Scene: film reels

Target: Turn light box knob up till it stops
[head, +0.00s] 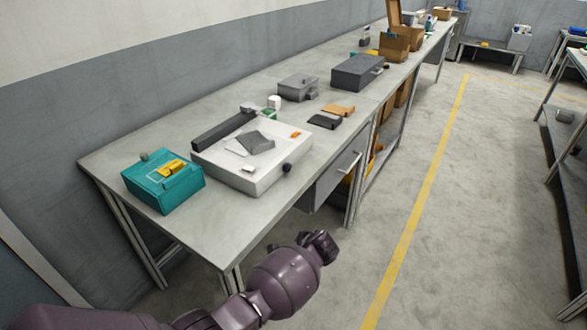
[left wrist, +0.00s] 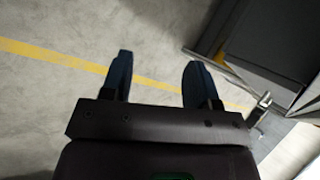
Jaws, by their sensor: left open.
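The light box (head: 242,180) is a flat white box on the workbench, with grey and white sheets on top. Its knob (head: 287,168) is small, dark and round, on the box's front side near the right corner. My left gripper (head: 322,246) is over the floor in front of the bench, lower than the bench top and apart from the knob. In the left wrist view my left gripper (left wrist: 160,75) has its two dark fingers spread apart, with only floor between them. The light box and knob are not seen in that view. My right gripper is not in view.
A teal box (head: 190,192) stands left of the light box on the workbench (head: 330,155). A drawer (head: 335,182) with a bar handle sits below the bench's front edge; the handle also shows in the left wrist view (left wrist: 262,106). The floor (head: 440,230) is clear.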

